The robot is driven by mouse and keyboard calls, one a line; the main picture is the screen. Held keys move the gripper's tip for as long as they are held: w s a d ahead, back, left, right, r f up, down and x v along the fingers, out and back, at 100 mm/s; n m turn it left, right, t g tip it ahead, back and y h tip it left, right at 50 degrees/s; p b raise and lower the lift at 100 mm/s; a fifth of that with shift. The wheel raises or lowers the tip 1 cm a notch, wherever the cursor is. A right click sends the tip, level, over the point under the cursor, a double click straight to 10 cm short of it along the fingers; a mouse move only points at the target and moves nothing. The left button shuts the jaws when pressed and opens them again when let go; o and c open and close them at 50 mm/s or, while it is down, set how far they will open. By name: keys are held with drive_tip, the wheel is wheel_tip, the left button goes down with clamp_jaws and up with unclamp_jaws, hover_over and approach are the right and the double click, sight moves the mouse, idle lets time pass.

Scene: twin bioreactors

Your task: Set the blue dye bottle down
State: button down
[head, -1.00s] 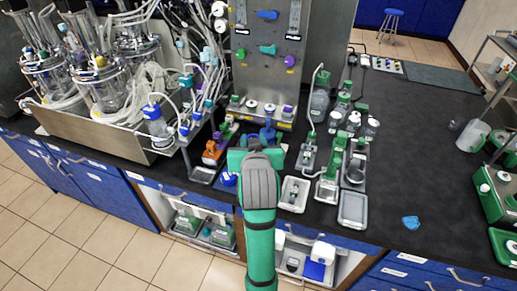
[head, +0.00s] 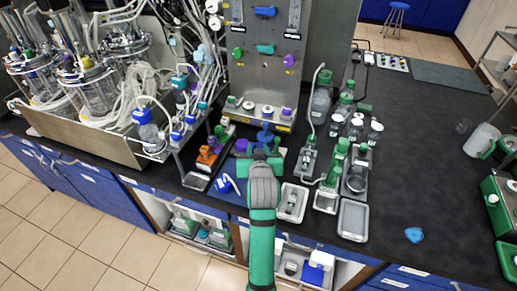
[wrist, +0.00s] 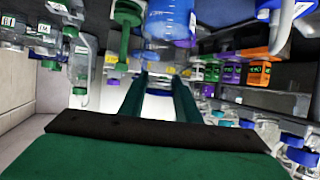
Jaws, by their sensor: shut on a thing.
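My gripper (head: 263,160) is low over the front of the bench, in front of the steel panel. It is shut on the blue dye bottle, but the hand hides the grip in the head view. In the wrist view, the fingers (wrist: 160,85) reach forward close together. A blue-tinted clear bottle (wrist: 168,20) shows at the top centre, beyond the fingertips; I cannot tell whether its base touches anything. A blue mat (head: 236,197) shows left of the gripper. A blue-capped thing with a white spout (head: 225,184) stands there.
A blue object (head: 265,135) stands just beyond my gripper. An orange block (head: 207,156) is on the left, near the bioreactor rack (head: 90,135). The dark bench (head: 420,180) is mostly clear farther right.

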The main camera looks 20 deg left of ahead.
drive_tip(key=shift+s+f, duration=0.15)
drive_tip(key=shift+f, duration=0.2)
